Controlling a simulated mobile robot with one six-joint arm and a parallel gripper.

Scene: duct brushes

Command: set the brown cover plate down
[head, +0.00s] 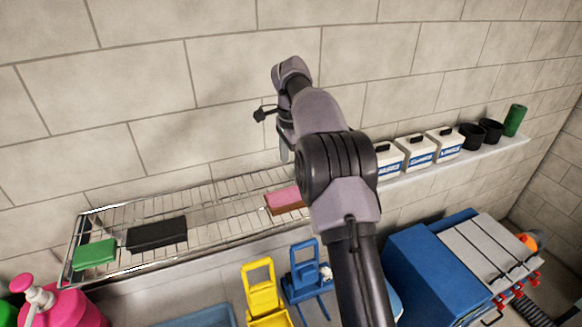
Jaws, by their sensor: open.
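A block with a pink top (282,196) and a brown front lies on the wire rack (215,195), partly hidden behind my arm. The brown strip (289,209) along its front is the only brown I see, and I cannot tell if it is the cover plate or just the block's side. My gripper (284,151) is above the rack, in front of the wall and over the pink block. It is open, seen edge-on and partly hidden by my arm. I see nothing held in it.
A black block (157,234) and a green block (94,254) lie on the rack's left part. White jugs (416,152), black cups (471,136) and a green cylinder (515,120) stand on the right shelf. Below are yellow (262,290) and blue (304,271) frames, and a pink bottle (70,307).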

